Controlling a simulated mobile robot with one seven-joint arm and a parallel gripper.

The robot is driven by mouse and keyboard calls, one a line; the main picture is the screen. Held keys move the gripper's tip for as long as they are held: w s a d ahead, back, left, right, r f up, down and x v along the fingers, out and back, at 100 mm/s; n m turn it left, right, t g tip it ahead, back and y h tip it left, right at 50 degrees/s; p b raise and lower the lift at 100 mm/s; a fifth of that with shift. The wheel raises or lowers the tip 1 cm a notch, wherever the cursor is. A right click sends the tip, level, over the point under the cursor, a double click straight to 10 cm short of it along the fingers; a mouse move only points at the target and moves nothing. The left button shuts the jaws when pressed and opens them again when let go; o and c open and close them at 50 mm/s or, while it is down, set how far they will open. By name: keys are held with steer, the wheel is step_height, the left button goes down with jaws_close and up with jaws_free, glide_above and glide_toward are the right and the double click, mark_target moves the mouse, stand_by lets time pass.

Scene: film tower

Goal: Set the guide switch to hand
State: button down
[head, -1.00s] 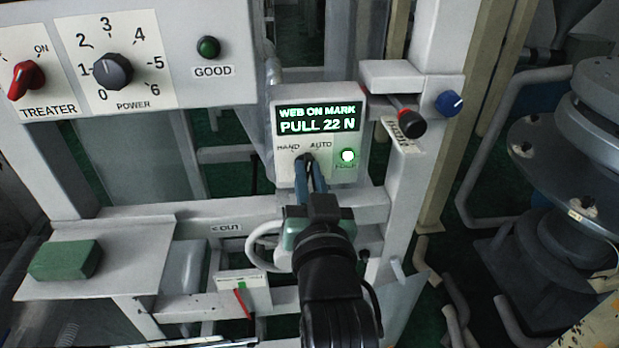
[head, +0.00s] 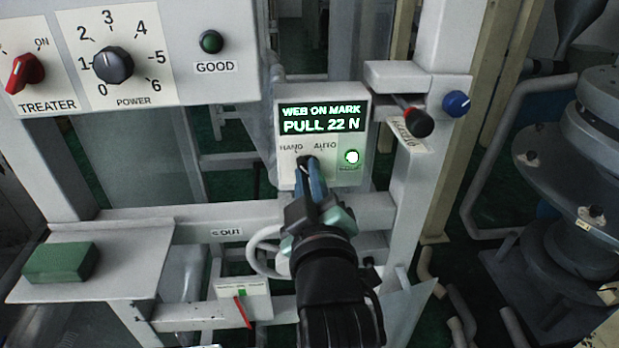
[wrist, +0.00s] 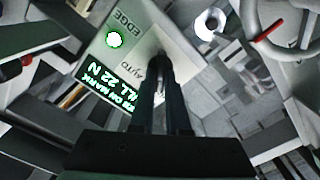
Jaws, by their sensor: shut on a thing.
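The guide switch (head: 303,160) is a small dark knob on the light control box (head: 287,178), below the labels HAND and AUTO. My gripper (head: 309,172) is shut on this switch, its blue fingers reaching up from below and leaning to the left. The wrist view also shows my gripper (wrist: 163,72) with its fingertips around the dark knob, beside the label AUTO. The fingers hide much of the knob, so I cannot tell exactly where it points. The box display (head: 322,118) reads WEB ON MARK, PULL 22 N.
A lit green EDGE lamp (head: 352,157) sits right of the switch. A red-and-black handle (head: 416,122) and a blue knob (head: 456,103) stick out further right. The treater and power panel (head: 180,75) is at upper left. A green block (head: 60,262) lies on the left shelf.

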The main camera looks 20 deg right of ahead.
steer(key=shift+n, duration=0.5)
steer(key=c, duration=0.9)
jaws_free()
steer(key=shift+s, duration=0.1)
steer(key=p+v, duration=0.5)
steer(key=v, duration=0.7)
steer(key=shift+s, duration=0.4)
